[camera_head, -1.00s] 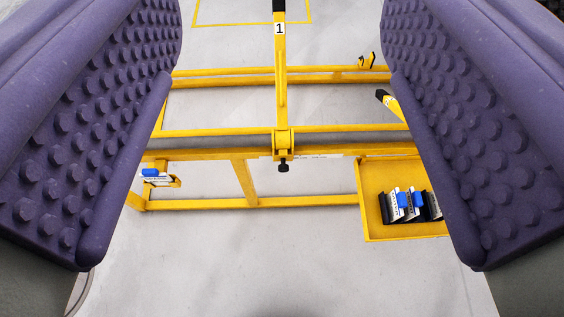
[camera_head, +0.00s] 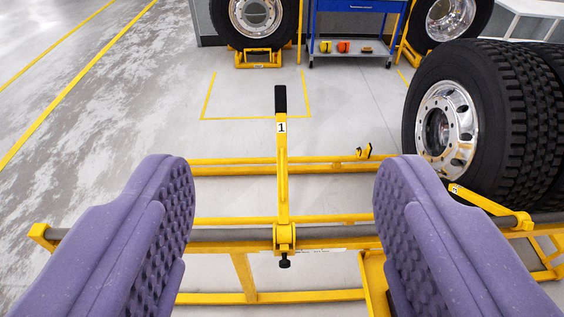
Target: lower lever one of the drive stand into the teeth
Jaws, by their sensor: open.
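Lever one (camera_head: 282,165) is a yellow bar with a black grip (camera_head: 280,99) and a white label "1". It stands up from a yellow pivot bracket (camera_head: 284,237) on the grey bar of the yellow drive stand (camera_head: 230,220). A dark knob (camera_head: 285,262) hangs below the bracket. My gripper (camera_head: 284,190) is open, with one purple padded finger on each side of the lever. Neither finger touches it. A second lever (camera_head: 480,200), with its own label, lies tilted at the right. I cannot make out the teeth clearly.
Large wheels (camera_head: 445,125) stand at the right, next to the second lever. A blue cart (camera_head: 360,22) and another wheel on a yellow stand (camera_head: 255,18) are at the back. A yellow tray (camera_head: 373,280) is partly hidden by the right finger. The floor at left is clear.

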